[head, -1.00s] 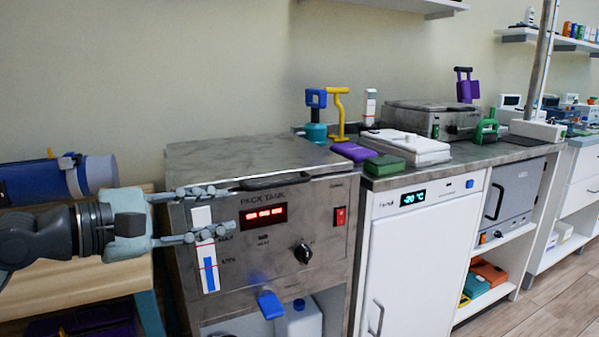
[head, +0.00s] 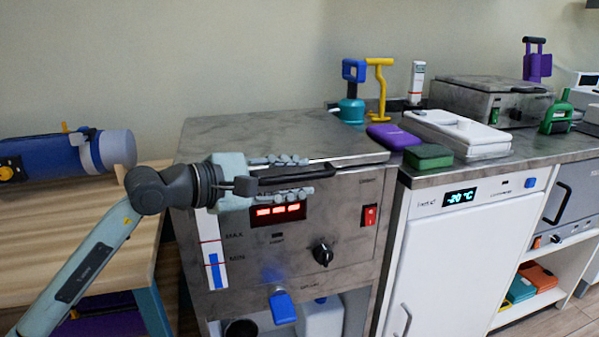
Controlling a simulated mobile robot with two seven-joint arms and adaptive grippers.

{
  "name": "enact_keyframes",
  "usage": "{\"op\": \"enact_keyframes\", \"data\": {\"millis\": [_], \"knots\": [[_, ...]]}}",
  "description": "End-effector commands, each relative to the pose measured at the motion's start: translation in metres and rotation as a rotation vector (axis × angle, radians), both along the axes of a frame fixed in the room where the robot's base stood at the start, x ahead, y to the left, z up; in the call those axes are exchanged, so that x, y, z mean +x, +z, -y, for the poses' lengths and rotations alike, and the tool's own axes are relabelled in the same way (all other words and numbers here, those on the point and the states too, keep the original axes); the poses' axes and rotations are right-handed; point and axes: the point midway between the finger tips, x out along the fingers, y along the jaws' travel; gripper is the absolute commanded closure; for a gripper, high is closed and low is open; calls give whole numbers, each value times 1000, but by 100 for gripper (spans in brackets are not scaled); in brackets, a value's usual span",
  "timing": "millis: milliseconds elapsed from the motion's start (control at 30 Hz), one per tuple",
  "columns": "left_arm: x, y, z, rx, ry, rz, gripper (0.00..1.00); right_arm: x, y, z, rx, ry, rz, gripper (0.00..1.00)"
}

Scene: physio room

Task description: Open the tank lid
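The pack tank (head: 345,215) is a steel cabinet with a red display, a black knob and a red switch on its front. Its flat grey lid (head: 285,136) lies down on top. A dark bar handle (head: 328,173) sticks out at the lid's front edge. My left gripper (head: 295,178) comes in from the left at this handle, with one finger above the bar and one below. The fingers are apart, with gaps to the bar, so the gripper looks open. It hides the handle's left end and part of the display. My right gripper is not in view.
A white freezer (head: 465,255) stands right of the tank, with a purple pad (head: 393,136), a green block (head: 428,156) and a white tray device on the counter above. A wooden table (head: 85,215) with a blue roll (head: 65,158) is at left. The wall is behind.

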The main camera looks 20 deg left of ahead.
Motion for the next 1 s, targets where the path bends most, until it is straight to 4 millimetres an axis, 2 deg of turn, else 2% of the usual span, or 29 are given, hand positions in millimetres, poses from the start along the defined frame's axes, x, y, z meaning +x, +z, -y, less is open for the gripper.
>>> {"op": "enact_keyframes", "data": {"millis": [100,367,633,1000], "knots": [[6,-1,5,1,0,1,67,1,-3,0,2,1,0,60],[7,-3,6,1,-1,0,67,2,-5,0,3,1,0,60],[7,-2,6,1,-1,0,98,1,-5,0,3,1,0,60],[7,-2,6,1,-1,0,100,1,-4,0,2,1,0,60]]}}
